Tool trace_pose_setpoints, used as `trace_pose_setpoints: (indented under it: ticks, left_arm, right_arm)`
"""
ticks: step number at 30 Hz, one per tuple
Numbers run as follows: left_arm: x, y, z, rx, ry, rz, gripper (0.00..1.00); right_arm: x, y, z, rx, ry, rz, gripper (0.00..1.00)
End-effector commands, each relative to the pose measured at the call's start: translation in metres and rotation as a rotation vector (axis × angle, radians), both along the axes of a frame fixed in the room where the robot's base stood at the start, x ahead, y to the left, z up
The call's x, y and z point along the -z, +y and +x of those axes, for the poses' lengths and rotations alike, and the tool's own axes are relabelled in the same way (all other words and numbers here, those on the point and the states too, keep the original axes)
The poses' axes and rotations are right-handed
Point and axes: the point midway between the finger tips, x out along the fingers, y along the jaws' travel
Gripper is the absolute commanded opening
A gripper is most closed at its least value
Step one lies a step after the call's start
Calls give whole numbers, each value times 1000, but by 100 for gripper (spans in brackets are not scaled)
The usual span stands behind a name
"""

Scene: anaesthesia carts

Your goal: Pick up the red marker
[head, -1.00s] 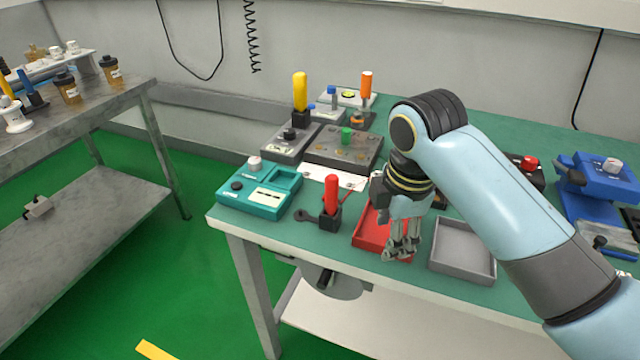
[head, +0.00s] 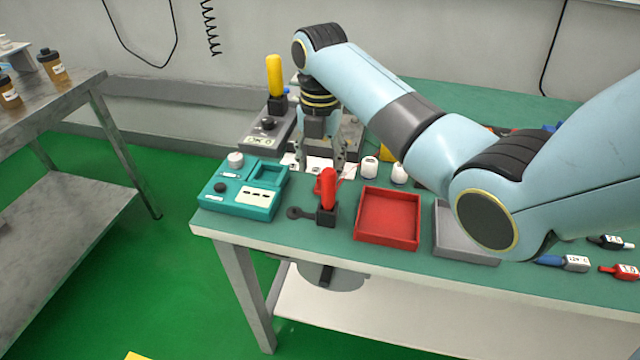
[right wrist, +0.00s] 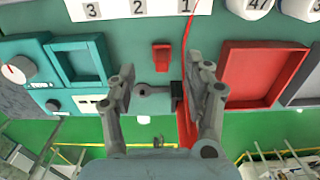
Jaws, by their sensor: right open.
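The red marker (head: 328,189) stands upright, slightly tilted, in a small black holder (head: 326,216) near the front edge of the green table. My right gripper (head: 320,162) is open and points down, just behind and above the marker in the head view. In the right wrist view my gripper (right wrist: 163,88) has its fingers spread wide. The red marker (right wrist: 187,128) shows there beside the right-hand finger, which partly covers it and its black holder. I cannot tell whether they touch. My left gripper is not in view.
A teal device (head: 242,190) stands left of the marker and an empty red tray (head: 388,216) right of it. A dark wrench-like piece (head: 298,213) lies beside the holder. A small red piece (right wrist: 161,57) and a numbered white card (right wrist: 138,10) lie behind. A yellow marker (head: 274,76) stands farther back.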

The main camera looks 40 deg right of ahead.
Motion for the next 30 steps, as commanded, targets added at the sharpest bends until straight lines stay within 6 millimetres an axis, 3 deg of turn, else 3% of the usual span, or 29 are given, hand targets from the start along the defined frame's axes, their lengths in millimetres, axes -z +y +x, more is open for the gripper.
trace_pose_setpoints:
  ticks: [8, 17, 27, 30]
  left_arm:
    - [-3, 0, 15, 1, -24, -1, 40]
    - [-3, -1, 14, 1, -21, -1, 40]
    - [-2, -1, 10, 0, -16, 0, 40]
    - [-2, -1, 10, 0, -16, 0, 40]
  right_arm:
    - [42, 1, -3, 1, 4, 0, 52]
    - [47, 1, -3, 1, 1, -1, 51]
    - [46, 1, -3, 1, 1, -1, 6]
    - [46, 1, -3, 1, 1, -1, 3]
